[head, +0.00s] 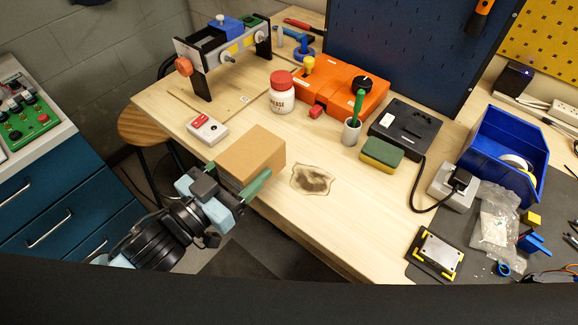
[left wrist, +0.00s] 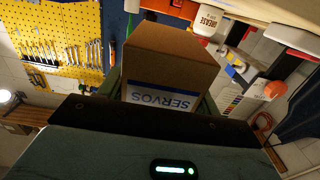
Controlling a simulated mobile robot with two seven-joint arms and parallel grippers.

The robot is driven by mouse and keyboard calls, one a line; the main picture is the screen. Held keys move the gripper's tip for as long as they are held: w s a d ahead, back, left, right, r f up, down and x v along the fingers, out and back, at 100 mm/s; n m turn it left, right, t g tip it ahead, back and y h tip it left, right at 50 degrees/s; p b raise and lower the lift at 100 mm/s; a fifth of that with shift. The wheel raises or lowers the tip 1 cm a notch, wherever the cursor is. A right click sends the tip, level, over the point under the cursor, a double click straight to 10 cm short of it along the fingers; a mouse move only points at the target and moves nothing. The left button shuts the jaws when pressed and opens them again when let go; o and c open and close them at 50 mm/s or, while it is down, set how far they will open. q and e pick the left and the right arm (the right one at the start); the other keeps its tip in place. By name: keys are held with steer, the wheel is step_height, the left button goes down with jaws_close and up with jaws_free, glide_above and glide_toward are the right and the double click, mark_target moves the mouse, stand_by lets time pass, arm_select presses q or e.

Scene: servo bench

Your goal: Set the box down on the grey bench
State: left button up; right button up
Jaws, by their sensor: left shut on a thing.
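A brown cardboard box (head: 250,152) is held between the green fingers of my left gripper (head: 236,179), at the front edge of the wooden bench. In the left wrist view the box (left wrist: 172,62) sits between the fingers, with a blue-and-white SERVOS label facing the camera. Whether its underside touches the wood is hidden. A grey-topped unit with blue drawers (head: 62,150) stands at the far left, apart from the box. My right gripper is not in view.
The wooden bench (head: 335,225) carries a red-and-white button box (head: 207,129), a grease jar (head: 282,92), an orange unit (head: 345,88), a sponge (head: 381,153) and a dark stain (head: 312,180). A green control panel (head: 28,118) stands on the left unit. A stool (head: 150,127) stands between.

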arm_select(q)
steer(key=w+d, duration=0.1)
steer(key=d, duration=0.1)
steer(key=w+d, duration=0.1)
steer(key=d, duration=0.1)
steer(key=w+d, duration=0.1)
steer(key=d, duration=0.2)
steer(key=shift+w+f+p, duration=0.15)
steer(key=shift+f+p, duration=0.15)
steer(key=f, duration=0.3)
steer(key=shift+w+d+f, duration=0.1)
steer(key=shift+w+d, duration=0.05)
steer(key=shift+d, duration=0.2)
steer(key=shift+f, duration=0.2)
steer(key=shift+f, duration=0.1)
steer(key=shift+f, duration=0.1)
steer(key=o, duration=1)
steer(key=shift+o, duration=0.2)
